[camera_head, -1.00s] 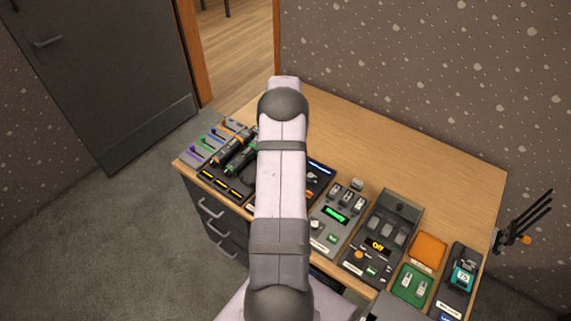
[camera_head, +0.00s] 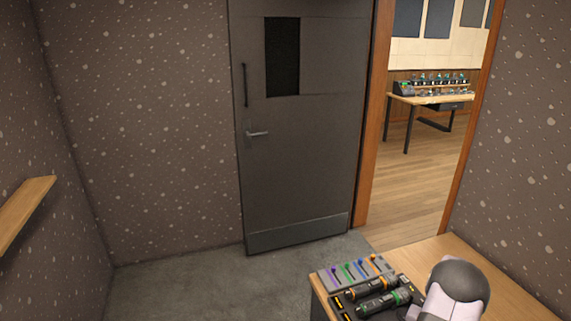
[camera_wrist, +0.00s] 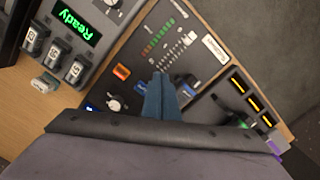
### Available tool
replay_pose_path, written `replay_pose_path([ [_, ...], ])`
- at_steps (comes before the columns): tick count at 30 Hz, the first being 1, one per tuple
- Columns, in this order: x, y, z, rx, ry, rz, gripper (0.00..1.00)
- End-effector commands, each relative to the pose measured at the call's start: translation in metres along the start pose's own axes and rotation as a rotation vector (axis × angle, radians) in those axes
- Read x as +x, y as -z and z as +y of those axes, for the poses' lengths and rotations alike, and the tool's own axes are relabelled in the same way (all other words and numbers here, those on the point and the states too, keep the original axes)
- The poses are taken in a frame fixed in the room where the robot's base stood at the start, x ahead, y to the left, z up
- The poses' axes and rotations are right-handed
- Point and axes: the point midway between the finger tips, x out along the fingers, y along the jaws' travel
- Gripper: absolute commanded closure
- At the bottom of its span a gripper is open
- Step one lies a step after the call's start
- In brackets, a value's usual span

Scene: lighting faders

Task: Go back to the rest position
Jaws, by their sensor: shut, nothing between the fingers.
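My gripper (camera_wrist: 160,82) shows in the wrist view as two blue-grey fingers lying together, shut and empty. It points at a dark fader panel (camera_wrist: 148,62) with a row of coloured level lights and several white marks. I cannot tell how far the fingertips are above the panel. In the head view only a rounded grey and pale part of my arm shows at the lower right; my gripper is out of that view.
A panel with a green "Ready" display (camera_wrist: 78,22) and grey switches lies at upper left. The desk (camera_head: 500,290) holds coloured sliders (camera_head: 352,268) and two torch-like devices (camera_head: 383,302). A grey door (camera_head: 300,150) stands beside an open doorway. Grey floor (camera_head: 200,280) is clear.

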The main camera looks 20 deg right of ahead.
Motion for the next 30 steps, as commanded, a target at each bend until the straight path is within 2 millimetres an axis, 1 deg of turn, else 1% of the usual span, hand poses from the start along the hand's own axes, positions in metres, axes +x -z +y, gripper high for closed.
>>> replay_pose_path([
  [1,0.006,-0.028,0.0,-0.006,0.0,-0.052,1.0],
  [2,0.008,-0.044,0.001,-0.009,0.0,-0.079,1.0],
  [3,0.007,-0.064,-0.001,-0.016,0.0,-0.111,1.0],
  [5,0.003,-0.093,-0.006,-0.035,-0.002,-0.151,1.0],
  [6,-0.001,-0.112,-0.011,-0.055,-0.004,-0.173,1.0],
  [8,-0.01,-0.139,-0.02,-0.09,-0.009,-0.202,1.0],
  [9,-0.017,-0.158,-0.027,-0.117,-0.014,-0.218,1.0],
  [11,-0.029,-0.185,-0.038,-0.165,-0.023,-0.235,1.0],
  [12,-0.037,-0.203,-0.045,-0.2,-0.03,-0.243,1.0],
  [15,-0.056,-0.245,-0.06,-0.293,-0.049,-0.251,1.0],
  [18,-0.074,-0.28,-0.072,-0.393,-0.067,-0.24,1.0],
  [21,-0.09,-0.308,-0.083,-0.501,-0.08,-0.207,1.0],
  [24,-0.105,-0.327,-0.097,-0.617,-0.083,-0.149,1.0],
  [26,-0.115,-0.331,-0.11,-0.686,-0.076,-0.099,1.0],
  [30,-0.14,-0.336,-0.147,-0.836,-0.042,0.023,1.0],
])
